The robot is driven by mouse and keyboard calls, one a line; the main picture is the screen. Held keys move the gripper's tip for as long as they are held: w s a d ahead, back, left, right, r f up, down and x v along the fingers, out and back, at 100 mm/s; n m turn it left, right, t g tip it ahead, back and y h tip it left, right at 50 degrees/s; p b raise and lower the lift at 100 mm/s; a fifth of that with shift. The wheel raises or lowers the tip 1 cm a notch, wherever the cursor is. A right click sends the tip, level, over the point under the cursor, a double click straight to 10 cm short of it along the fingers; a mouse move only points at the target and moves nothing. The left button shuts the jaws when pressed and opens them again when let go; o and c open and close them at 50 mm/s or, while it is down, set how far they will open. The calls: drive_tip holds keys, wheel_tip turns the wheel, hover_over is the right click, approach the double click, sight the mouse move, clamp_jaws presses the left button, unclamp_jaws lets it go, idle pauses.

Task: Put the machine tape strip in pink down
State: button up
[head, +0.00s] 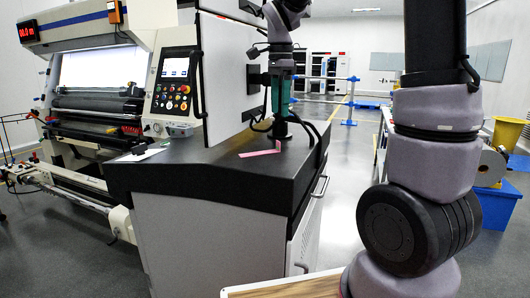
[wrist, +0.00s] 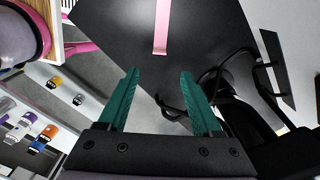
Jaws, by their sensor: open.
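The pink machine tape strip (head: 260,153) lies on the black worktop (head: 215,172) in the head view, close to the foot of my gripper (head: 281,118). A second thin pink piece slants up beside it; I cannot tell whether it is part of the same strip. In the wrist view the strip (wrist: 161,25) runs from the top edge down to just ahead of my gripper (wrist: 159,72). The two teal fingers are apart, with nothing between them. The strip's near end is beyond the fingertips and roughly in line with the gap.
A control panel (head: 174,84) and a roller machine (head: 95,105) stand to the left. A white sheet (head: 138,155) lies on the worktop's left part. Dark cables (head: 306,132) run at the right of the gripper. The worktop's front is clear.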

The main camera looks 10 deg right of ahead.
wheel_tip(320, 180, down, 10)
drive_tip(key=shift+s+a+r, duration=0.1)
drive_tip(key=shift+r, duration=0.15)
clamp_jaws()
idle(0.3)
